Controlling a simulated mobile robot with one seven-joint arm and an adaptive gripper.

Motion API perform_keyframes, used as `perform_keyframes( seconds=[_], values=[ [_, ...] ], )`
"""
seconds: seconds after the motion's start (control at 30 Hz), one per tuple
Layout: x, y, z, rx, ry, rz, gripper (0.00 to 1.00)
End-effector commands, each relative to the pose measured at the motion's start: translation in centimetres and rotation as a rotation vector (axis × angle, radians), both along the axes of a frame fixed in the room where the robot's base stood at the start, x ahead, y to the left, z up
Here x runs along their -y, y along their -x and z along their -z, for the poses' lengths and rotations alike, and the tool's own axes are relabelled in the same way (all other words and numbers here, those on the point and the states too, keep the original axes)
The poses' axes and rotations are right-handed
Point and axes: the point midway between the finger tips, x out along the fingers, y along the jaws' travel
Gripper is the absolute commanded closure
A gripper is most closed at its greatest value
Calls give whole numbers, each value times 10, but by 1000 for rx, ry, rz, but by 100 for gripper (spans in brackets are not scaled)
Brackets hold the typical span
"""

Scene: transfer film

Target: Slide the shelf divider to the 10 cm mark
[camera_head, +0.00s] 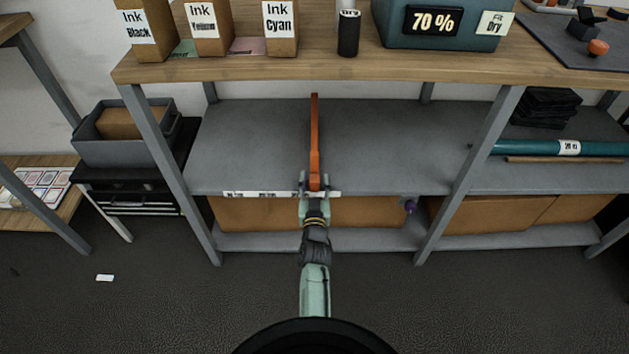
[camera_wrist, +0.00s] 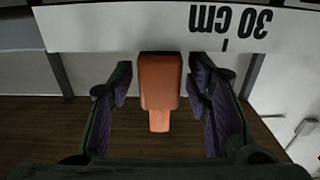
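The orange shelf divider (camera_head: 314,135) stands upright on the grey middle shelf (camera_head: 400,145), running front to back. A white scale strip (camera_head: 262,194) lies along the shelf's front edge, left of and around the divider. In the wrist view the strip (camera_wrist: 100,28) shows an upside-down "30 cm" and a tick right of the divider's orange front end (camera_wrist: 160,118). No 10 cm mark is readable. My gripper (camera_head: 315,184) is at the shelf's front edge. Its two fingers (camera_wrist: 160,85) are open on either side of the divider's front end, with a visible gap on each side.
Grey uprights (camera_head: 165,160) and (camera_head: 475,165) bound the shelf bay. The shelf is bare on both sides of the divider. Ink boxes (camera_head: 210,28) and a teal device (camera_head: 445,22) stand on the wooden top.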

Motion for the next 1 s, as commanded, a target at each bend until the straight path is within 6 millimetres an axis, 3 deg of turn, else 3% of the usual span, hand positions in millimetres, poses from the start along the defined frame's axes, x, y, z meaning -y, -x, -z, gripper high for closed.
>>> perform_keyframes(
  seconds=[0.63, 1.0],
  values=[
    [0, 0, 0, 0, 0, 0, 100],
    [0, 0, -1, 1, 0, 0, 100]
  ],
)
